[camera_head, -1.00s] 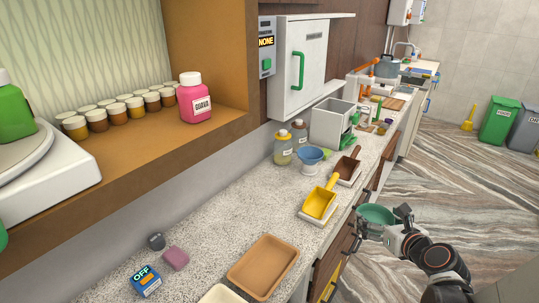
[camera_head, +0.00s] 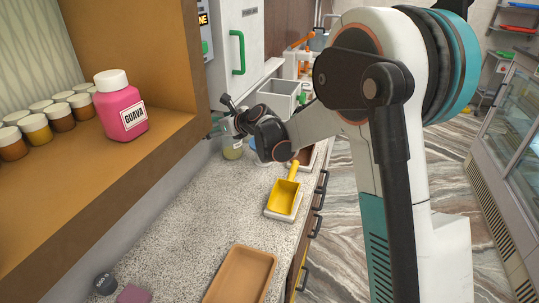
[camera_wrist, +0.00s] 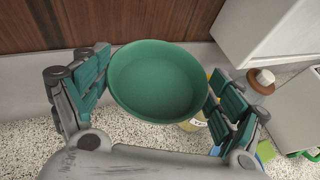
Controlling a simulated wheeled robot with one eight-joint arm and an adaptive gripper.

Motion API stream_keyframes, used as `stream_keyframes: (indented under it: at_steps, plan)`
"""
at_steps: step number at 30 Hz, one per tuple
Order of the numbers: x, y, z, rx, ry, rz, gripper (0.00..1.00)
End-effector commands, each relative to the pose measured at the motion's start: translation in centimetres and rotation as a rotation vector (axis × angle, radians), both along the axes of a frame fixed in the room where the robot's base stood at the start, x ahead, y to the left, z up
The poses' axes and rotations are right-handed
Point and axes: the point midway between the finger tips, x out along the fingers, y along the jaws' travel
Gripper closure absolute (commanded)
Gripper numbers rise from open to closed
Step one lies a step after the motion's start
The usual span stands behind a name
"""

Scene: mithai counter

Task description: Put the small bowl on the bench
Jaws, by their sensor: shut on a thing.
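The small bowl (camera_wrist: 157,82) is green and round, and it looks empty in the wrist view. My gripper (camera_head: 228,112) is shut on it, with a finger at each side of its rim. In the head view the bowl is mostly hidden behind my gripper and the shelf edge. The bench (camera_head: 165,225) has a speckled stone top, which also shows below the bowl in the wrist view (camera_wrist: 25,150). The bowl is held above the back part of the bench, near the wall.
A glass jar (camera_head: 233,149) stands just below my gripper. A yellow scoop (camera_head: 285,194) and a brown tray (camera_head: 262,262) lie on the bench. A shelf edge (camera_head: 160,148) with a pink guava bottle (camera_head: 121,108) juts out at left. The bench's middle is clear.

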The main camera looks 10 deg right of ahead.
Motion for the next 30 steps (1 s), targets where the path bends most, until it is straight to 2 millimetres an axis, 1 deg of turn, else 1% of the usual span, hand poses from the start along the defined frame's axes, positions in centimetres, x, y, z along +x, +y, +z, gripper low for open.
stream_keyframes:
  at_steps: [1, 4, 7, 8, 21, 25, 27, 30]
  plan:
    - [0.4, 0.6, 0.4, 0.0, 0.0, 0.008, 0.39]
    - [0.9, 1.3, 0.6, 0.0, 0.0, 0.015, 0.39]
    - [1.0, 1.5, -0.5, 0.0, 0.0, 0.017, 0.39]
    - [1.0, 1.5, -1.1, 0.0, 0.0, 0.017, 0.39]
    - [1.0, 1.4, -11.7, 0.0, 0.0, 0.017, 0.39]
    - [0.9, 1.4, -13.9, 0.0, 0.0, 0.017, 0.39]
    - [1.0, 1.4, -14.5, -0.001, 0.0, 0.017, 0.39]
    - [0.9, 1.4, -15.0, 0.0, 0.0, 0.017, 0.39]
